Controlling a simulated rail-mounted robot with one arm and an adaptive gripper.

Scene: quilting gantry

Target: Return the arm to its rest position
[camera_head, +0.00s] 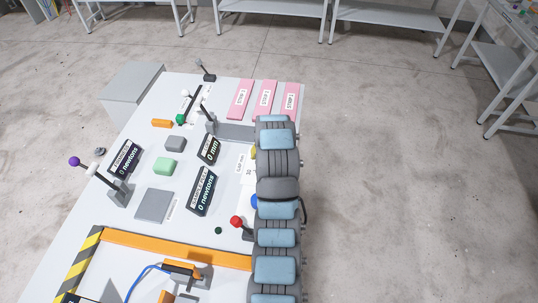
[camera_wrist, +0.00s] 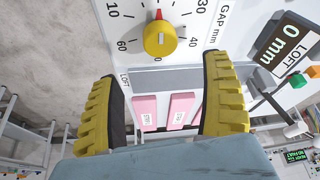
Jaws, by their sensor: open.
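My gripper (camera_wrist: 162,72) shows in the wrist view as two ridged yellow fingers set wide apart, with nothing held between them. Beyond the fingertips is a yellow dial (camera_wrist: 160,40) on a white panel marked "GAP mm", with its red pointer toward the top of the picture. The fingers are apart from the dial. In the head view my arm (camera_head: 278,185) runs up along the table's right edge. The arm hides most of my gripper there.
The white table (camera_head: 140,150) carries levers with purple, red, white and green knobs, several dark displays, and pink blocks (camera_head: 266,98) at the far end. An orange bar (camera_head: 175,249) crosses the near part. Bare floor (camera_head: 390,190) lies to the right.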

